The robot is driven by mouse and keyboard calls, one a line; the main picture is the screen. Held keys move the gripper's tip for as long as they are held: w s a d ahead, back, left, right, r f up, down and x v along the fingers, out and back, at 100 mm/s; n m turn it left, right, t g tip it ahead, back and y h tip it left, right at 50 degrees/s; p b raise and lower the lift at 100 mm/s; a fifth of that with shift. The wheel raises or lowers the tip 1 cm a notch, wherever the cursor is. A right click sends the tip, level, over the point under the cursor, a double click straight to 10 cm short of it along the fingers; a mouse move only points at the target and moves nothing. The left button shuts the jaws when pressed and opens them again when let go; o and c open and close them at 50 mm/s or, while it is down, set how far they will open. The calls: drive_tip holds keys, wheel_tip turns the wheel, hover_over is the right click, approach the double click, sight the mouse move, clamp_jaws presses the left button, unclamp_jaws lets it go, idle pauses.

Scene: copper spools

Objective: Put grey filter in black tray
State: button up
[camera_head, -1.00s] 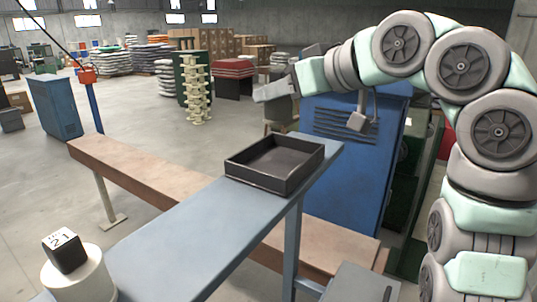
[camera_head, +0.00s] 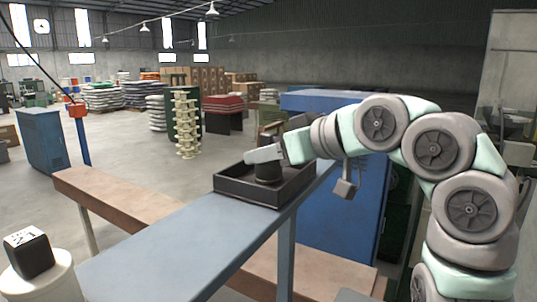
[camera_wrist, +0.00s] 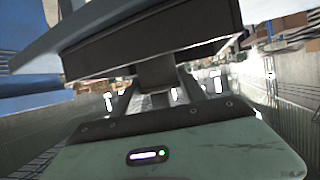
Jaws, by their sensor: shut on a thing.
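The black tray (camera_head: 245,192) is a square open box on the far end of the blue-grey bench. My gripper (camera_head: 265,156) reaches over it from the right, shut on the grey filter (camera_head: 268,174), a short dark grey cylinder. The filter is upright inside the tray's walls; its lower part is hidden by the front wall, so I cannot tell whether it touches the floor. In the wrist view the tray (camera_wrist: 150,45) fills the upper middle, ahead of my gripper's fingers (camera_wrist: 160,97); the filter is hard to make out there.
The blue-grey bench (camera_head: 190,240) is clear in front of the tray. A black cube with white marks (camera_head: 28,255) sits on a white round stand (camera_head: 45,283) at lower left. A brown beam (camera_head: 130,210) crosses under the bench. A blue cabinet (camera_head: 345,215) stands behind right.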

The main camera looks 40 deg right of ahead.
drive_tip(key=o, duration=1.5)
drive_tip(key=shift+s+r, duration=0.15)
drive_tip(key=b+v, duration=0.2)
drive_tip(key=v, duration=0.9)
drive_tip(key=shift+s+r+b, duration=0.2)
drive_tip(key=shift+s+b, duration=0.1)
